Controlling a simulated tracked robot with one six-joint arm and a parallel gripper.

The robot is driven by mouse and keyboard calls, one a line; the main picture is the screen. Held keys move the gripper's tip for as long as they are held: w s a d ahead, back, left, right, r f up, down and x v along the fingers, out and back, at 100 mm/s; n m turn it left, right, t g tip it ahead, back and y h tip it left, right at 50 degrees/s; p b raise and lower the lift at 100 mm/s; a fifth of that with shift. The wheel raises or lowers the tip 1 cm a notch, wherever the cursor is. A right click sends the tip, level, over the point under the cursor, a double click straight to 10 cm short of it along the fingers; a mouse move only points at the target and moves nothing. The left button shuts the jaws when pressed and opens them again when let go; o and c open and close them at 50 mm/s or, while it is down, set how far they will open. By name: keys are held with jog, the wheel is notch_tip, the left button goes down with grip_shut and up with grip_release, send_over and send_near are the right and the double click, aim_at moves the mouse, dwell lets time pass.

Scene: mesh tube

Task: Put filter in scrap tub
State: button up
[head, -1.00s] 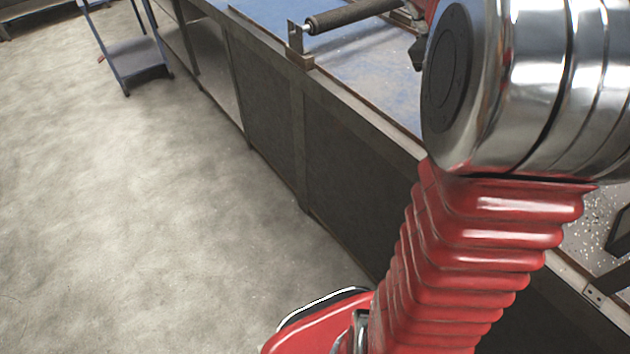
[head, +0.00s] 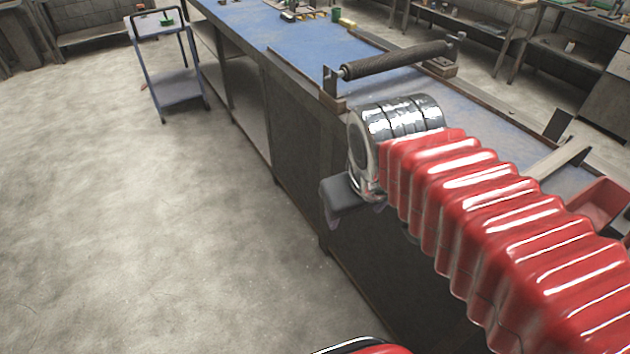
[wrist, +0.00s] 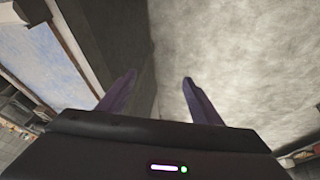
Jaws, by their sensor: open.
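The filter looks to be the dark mesh tube (head: 395,61), lying across two upright brackets on the blue bench top in the head view. A red tub (head: 603,203) sits at the right of the bench, partly cut off by my arm; I cannot tell whether it is the scrap tub. My gripper (wrist: 159,77) is open and empty in the wrist view, its two purple fingers apart over the bench side and floor. The tube is not seen in the wrist view.
The long bench (head: 265,28) has a blue top and dark side panels. A small cart (head: 180,88) stands on the left with a green item on it. Small items lie at the bench's far end. The concrete floor (head: 140,230) at left is clear.

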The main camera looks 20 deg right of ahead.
jog(key=shift+m+t+y, duration=0.3)
jog(key=shift+t+y, duration=0.3)
jog(key=a, duration=0.1)
jog(key=s+a+f, duration=0.1)
jog(key=a, duration=0.2)
jog(key=shift+s+f, duration=0.2)
jog(key=shift+s, duration=0.2)
jog(key=shift+c, duration=0.4)
